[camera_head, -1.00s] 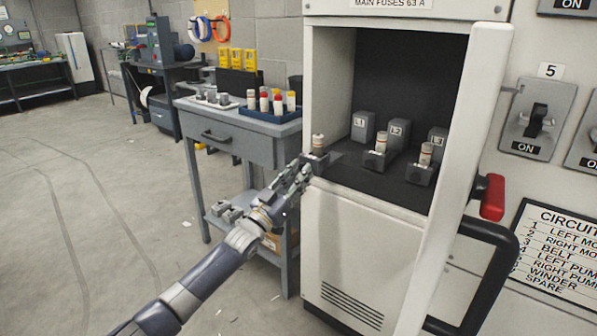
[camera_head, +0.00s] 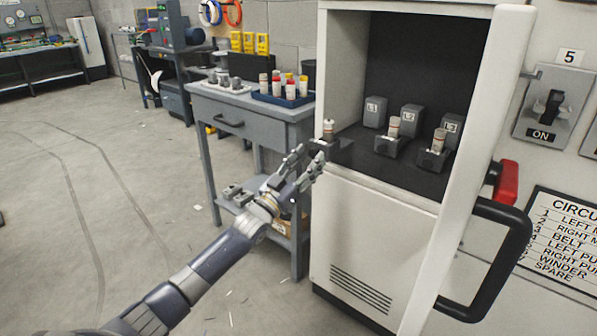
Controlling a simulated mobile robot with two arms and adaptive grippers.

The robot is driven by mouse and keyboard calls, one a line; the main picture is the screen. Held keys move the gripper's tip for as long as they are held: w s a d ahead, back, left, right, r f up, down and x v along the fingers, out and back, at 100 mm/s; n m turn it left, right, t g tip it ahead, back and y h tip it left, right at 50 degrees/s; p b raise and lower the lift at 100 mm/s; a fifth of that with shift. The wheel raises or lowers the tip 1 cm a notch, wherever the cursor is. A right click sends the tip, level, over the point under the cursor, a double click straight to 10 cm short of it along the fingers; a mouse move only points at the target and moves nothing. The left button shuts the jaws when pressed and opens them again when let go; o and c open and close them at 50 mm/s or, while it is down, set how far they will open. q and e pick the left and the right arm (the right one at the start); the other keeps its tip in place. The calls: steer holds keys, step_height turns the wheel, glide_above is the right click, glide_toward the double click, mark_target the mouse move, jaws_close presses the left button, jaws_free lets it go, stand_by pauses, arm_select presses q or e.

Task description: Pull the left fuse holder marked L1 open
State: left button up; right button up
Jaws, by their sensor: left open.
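The fuse holder L1 (camera_head: 375,113) is the leftmost grey block in the open cabinet. Its dark carrier (camera_head: 342,152) is out toward the cabinet's front left edge, with a pale fuse (camera_head: 328,130) upright in it. It stands farther from its block than the carriers of L2 and L3 do from theirs. My left gripper (camera_head: 308,160) is open at the outer end of this carrier, just below the fuse. Whether a finger touches the carrier cannot be told. My right gripper is out of view.
The holders L2 (camera_head: 411,119) and L3 (camera_head: 450,129) stand to the right, each with a fuse in its carrier. The open cabinet door (camera_head: 467,150) bounds the right side. A grey bench (camera_head: 258,132) with a blue fuse tray (camera_head: 283,100) stands left.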

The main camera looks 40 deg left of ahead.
arm_select(q)
steer(key=v, duration=1.1)
steer(key=shift+s, duration=0.35)
steer(key=shift+a+f, duration=0.1)
